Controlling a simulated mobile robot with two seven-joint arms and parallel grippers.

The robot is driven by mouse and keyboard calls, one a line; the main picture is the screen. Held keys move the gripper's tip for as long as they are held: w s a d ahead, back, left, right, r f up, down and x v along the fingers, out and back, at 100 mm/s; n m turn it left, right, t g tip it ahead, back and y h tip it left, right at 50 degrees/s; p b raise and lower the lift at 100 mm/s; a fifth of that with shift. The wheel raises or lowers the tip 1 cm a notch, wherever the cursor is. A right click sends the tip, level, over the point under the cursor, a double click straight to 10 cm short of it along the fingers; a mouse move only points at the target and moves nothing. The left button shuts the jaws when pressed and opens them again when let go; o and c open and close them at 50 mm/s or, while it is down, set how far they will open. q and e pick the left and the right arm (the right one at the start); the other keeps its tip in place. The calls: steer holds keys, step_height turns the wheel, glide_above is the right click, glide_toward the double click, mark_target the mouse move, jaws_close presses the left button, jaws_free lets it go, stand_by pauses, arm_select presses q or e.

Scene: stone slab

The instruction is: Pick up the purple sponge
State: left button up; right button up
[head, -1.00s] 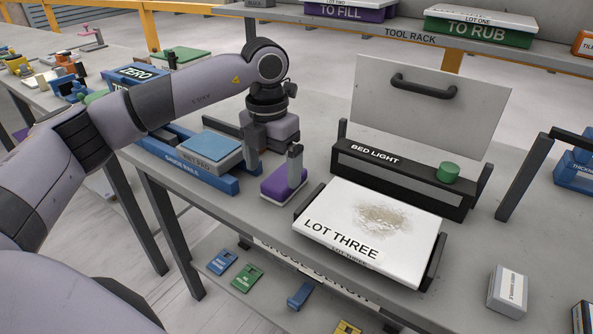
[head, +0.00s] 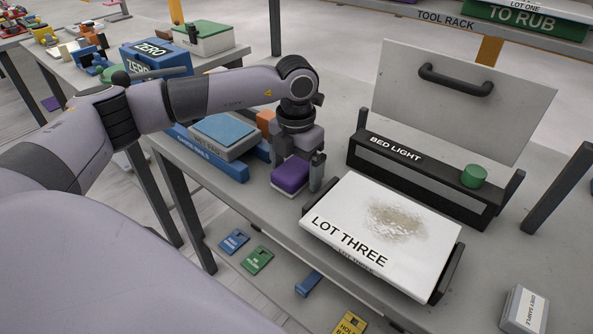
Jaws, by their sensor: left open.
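The purple sponge (head: 289,178) lies flat on the grey slab, with a paler layer along its lower edge. My left gripper (head: 297,172) points down right over it. The jaws are open, with one grey finger upright close beside the sponge's right end. The other finger is mostly hidden behind the sponge and the gripper body. I cannot tell whether either finger touches the sponge. My right gripper is not in view.
A white LOT THREE plate (head: 340,225) sits close right of the sponge. The BED LIGHT unit (head: 392,163) with a green knob stands behind it. Left are blue rails (head: 233,169) bearing a grey block with a blue top (head: 224,132).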

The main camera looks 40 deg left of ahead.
mark_target(297, 165)
arm_select(q)
steer(key=c, duration=1)
steer(key=shift+r, duration=0.15)
step_height(297, 165, up, 20)
steer(key=shift+f+p, duration=0.1)
steer(key=shift+p, duration=0.3)
steer(key=shift+o, duration=0.2)
